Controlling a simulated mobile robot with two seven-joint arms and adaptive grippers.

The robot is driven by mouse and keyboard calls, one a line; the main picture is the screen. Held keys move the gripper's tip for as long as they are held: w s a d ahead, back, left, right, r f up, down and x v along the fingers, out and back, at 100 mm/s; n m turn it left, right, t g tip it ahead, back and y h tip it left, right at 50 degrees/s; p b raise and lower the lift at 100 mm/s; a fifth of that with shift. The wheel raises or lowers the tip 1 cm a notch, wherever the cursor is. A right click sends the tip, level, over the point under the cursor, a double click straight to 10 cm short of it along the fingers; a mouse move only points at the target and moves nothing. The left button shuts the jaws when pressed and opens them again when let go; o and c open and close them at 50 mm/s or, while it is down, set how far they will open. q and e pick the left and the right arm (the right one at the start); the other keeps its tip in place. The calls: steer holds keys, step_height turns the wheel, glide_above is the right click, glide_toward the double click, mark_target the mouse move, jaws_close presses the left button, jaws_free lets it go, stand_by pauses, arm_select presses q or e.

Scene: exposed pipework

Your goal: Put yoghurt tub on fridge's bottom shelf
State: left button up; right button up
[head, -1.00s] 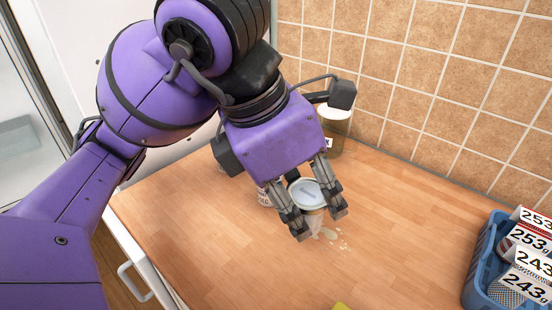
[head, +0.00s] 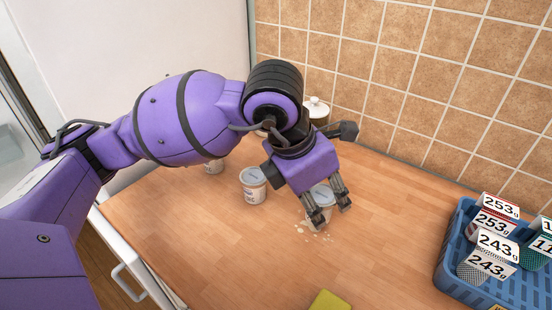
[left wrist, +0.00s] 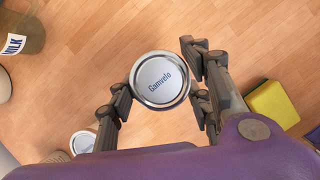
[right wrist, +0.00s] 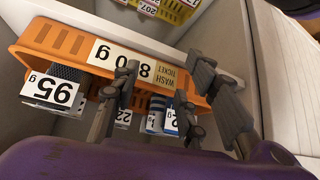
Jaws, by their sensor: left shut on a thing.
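My left gripper (head: 331,212) is shut on a tub (head: 322,194) with a pale, metal-rimmed lid, upright at the counter. The left wrist view shows the lid (left wrist: 160,80) marked "Gamvelo" between the fingers. Whether its base touches the counter is hidden. A similar white tub (head: 253,187) stands to its left, with another one (head: 213,166) behind. My right gripper (right wrist: 165,85) looks open in the right wrist view, its fingers apart in front of an orange basket. I cannot make out the fridge's bottom shelf.
A blue basket (head: 453,246) with price-tagged goods stands at the right. A yellow-green sponge (head: 328,300) lies at the front. White specks (head: 312,232) lie by the tub. A lidded jar (head: 316,108) stands near the tiles. A white panel (head: 130,45) rises behind. An orange basket (right wrist: 60,45) sits by my right gripper.

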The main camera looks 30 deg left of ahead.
arm_select(q)
steer(key=shift+s+a+x, duration=0.1)
steer(key=shift+x, duration=0.6)
steer(key=shift+s+a+x, duration=0.1)
steer(key=shift+a+x, duration=0.05)
steer(key=shift+x, duration=0.6)
steer(key=shift+f, duration=0.15)
steer(key=shift+f, duration=0.15)
steer(key=o, duration=1.3)
steer(key=shift+c, duration=0.2)
